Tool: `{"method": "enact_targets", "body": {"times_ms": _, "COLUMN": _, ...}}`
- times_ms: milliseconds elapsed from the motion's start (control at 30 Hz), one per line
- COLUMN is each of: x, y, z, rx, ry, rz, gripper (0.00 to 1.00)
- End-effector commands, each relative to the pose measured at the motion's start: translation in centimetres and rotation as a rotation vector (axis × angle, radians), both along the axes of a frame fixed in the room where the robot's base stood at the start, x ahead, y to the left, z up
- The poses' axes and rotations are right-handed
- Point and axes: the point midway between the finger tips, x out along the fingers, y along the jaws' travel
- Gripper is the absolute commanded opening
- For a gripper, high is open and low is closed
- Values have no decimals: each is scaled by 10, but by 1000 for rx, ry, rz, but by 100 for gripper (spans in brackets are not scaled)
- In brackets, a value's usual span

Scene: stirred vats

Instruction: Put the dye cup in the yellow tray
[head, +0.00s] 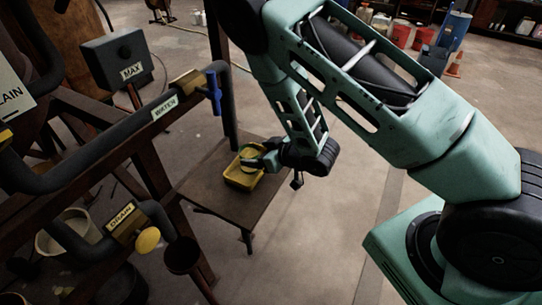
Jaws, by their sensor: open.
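The yellow tray (236,178) lies on a small brown table in the middle of the view. A small pale, yellowish cup-like thing (248,153), which looks like the dye cup, shows within the tray's outline. My gripper (256,163) is at the tray, right beside this cup, with its jaws open. The gripper covers part of the tray and of the cup. The view is too small to tell whether the jaws touch the cup or whether it rests on the tray floor.
The small table (213,190) has bare room around the tray. A pipe frame with a blue-handled valve (214,92) stands to the left. Buckets (402,34) and a cone (454,65) stand far back.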

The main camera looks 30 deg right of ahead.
Motion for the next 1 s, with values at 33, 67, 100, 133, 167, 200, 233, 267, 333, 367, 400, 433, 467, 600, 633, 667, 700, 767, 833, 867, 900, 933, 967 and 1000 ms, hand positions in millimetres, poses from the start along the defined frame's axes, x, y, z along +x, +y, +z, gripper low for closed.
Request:
{"method": "enact_targets", "body": {"times_ms": 33, "x": -8, "y": -5, "z": 3, "rx": -1, "ry": 1, "rz": -2, "gripper": 77}}
{"method": "enact_targets", "body": {"times_ms": 67, "x": -13, "y": -7, "z": 6, "rx": 0, "ry": 0, "rz": -2, "gripper": 77}}
{"method": "enact_targets", "body": {"times_ms": 100, "x": -18, "y": -10, "z": 10, "rx": 1, "ry": -1, "rz": -3, "gripper": 77}}
{"method": "enact_targets", "body": {"times_ms": 133, "x": -23, "y": -12, "z": 12, "rx": 0, "ry": 1, "rz": -3, "gripper": 77}}
{"method": "enact_targets", "body": {"times_ms": 167, "x": -26, "y": -14, "z": 14, "rx": 0, "ry": 0, "rz": -2, "gripper": 77}}
{"method": "enact_targets", "body": {"times_ms": 200, "x": -31, "y": -16, "z": 18, "rx": 0, "ry": -1, "rz": -2, "gripper": 77}}
{"method": "enact_targets", "body": {"times_ms": 233, "x": -33, "y": -17, "z": 19, "rx": 0, "ry": 0, "rz": -1, "gripper": 77}}
{"method": "enact_targets", "body": {"times_ms": 267, "x": -36, "y": -19, "z": 21, "rx": 0, "ry": 1, "rz": 0, "gripper": 77}}
{"method": "enact_targets", "body": {"times_ms": 333, "x": -40, "y": -21, "z": 24, "rx": 0, "ry": 0, "rz": 0, "gripper": 77}}
{"method": "enact_targets", "body": {"times_ms": 367, "x": -42, "y": -21, "z": 25, "rx": -1, "ry": 1, "rz": -1, "gripper": 77}}
{"method": "enact_targets", "body": {"times_ms": 400, "x": -43, "y": -21, "z": 27, "rx": -3, "ry": 4, "rz": -2, "gripper": 77}}
{"method": "enact_targets", "body": {"times_ms": 433, "x": -43, "y": -20, "z": 28, "rx": -5, "ry": 8, "rz": -3, "gripper": 77}}
{"method": "enact_targets", "body": {"times_ms": 467, "x": -43, "y": -18, "z": 29, "rx": -8, "ry": 15, "rz": -7, "gripper": 77}}
{"method": "enact_targets", "body": {"times_ms": 600, "x": -42, "y": -1, "z": 39, "rx": -43, "ry": 91, "rz": -32, "gripper": 77}}
{"method": "enact_targets", "body": {"times_ms": 633, "x": -43, "y": 5, "z": 42, "rx": -54, "ry": 117, "rz": -36, "gripper": 77}}
{"method": "enact_targets", "body": {"times_ms": 667, "x": -44, "y": 11, "z": 45, "rx": -65, "ry": 145, "rz": -41, "gripper": 77}}
{"method": "enact_targets", "body": {"times_ms": 700, "x": -48, "y": 19, "z": 51, "rx": -81, "ry": 186, "rz": -45, "gripper": 77}}
{"method": "enact_targets", "body": {"times_ms": 767, "x": -56, "y": 31, "z": 59, "rx": -107, "ry": 247, "rz": -45, "gripper": 77}}
{"method": "enact_targets", "body": {"times_ms": 833, "x": -69, "y": 44, "z": 71, "rx": -136, "ry": 322, "rz": -38, "gripper": 77}}
{"method": "enact_targets", "body": {"times_ms": 867, "x": -76, "y": 50, "z": 77, "rx": -151, "ry": 355, "rz": -32, "gripper": 77}}
{"method": "enact_targets", "body": {"times_ms": 900, "x": -87, "y": 57, "z": 84, "rx": -170, "ry": 399, "rz": -22, "gripper": 77}}
{"method": "enact_targets", "body": {"times_ms": 933, "x": -96, "y": 63, "z": 91, "rx": -186, "ry": 430, "rz": -13, "gripper": 77}}
{"method": "enact_targets", "body": {"times_ms": 967, "x": -105, "y": 67, "z": 97, "rx": -200, "ry": 463, "rz": -4, "gripper": 77}}
{"method": "enact_targets", "body": {"times_ms": 1000, "x": -119, "y": 73, "z": 106, "rx": -225, "ry": 507, "rz": 13, "gripper": 77}}
